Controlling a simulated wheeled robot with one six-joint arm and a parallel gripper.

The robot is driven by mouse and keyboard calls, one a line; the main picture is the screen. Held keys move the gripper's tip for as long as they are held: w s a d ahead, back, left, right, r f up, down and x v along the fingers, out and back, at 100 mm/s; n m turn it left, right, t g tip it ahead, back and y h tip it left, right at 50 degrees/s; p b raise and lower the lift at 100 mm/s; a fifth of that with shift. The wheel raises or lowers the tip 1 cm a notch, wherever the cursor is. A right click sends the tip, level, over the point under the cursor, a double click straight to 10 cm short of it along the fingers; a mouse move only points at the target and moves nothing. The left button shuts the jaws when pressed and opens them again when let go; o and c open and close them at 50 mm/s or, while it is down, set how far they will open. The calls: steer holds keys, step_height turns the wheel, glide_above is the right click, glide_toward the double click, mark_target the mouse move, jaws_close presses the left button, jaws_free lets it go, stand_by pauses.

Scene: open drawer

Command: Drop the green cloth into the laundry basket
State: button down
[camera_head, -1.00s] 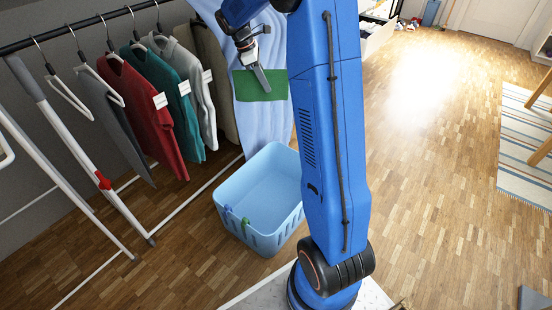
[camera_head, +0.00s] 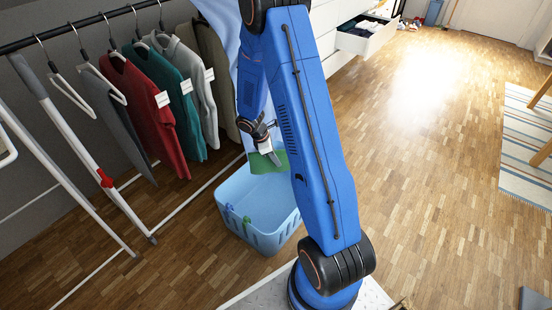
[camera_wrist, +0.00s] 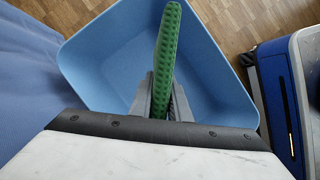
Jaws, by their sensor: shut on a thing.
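The green cloth (camera_head: 266,162) hangs from my gripper (camera_head: 270,153) at the far side of the laundry basket. In the wrist view the cloth (camera_wrist: 167,52) shows as a narrow, dotted green strip between the fingers of my gripper (camera_wrist: 162,92), which is shut on it. The light blue laundry basket (camera_head: 262,240) stands on the wood floor beside my base. In the wrist view the basket (camera_wrist: 85,48) lies below the cloth, with its open inside behind it. The exact height of the cloth above the rim is hard to tell.
A clothes rack (camera_head: 88,30) with several hanging garments stands at the left. A blue draped cloth (camera_wrist: 25,90) hangs close to the basket's left in the wrist view. An open drawer (camera_head: 368,36) is at the back. The floor at the right is largely clear.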

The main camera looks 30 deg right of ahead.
steer(key=shift+f, duration=2.75)
steer(key=c, duration=1.6)
jaws_free()
steer(key=v, duration=1.6)
steer(key=shift+a, duration=0.15)
steer(key=shift+a+r, duration=0.2)
steer(key=shift+r, duration=0.45)
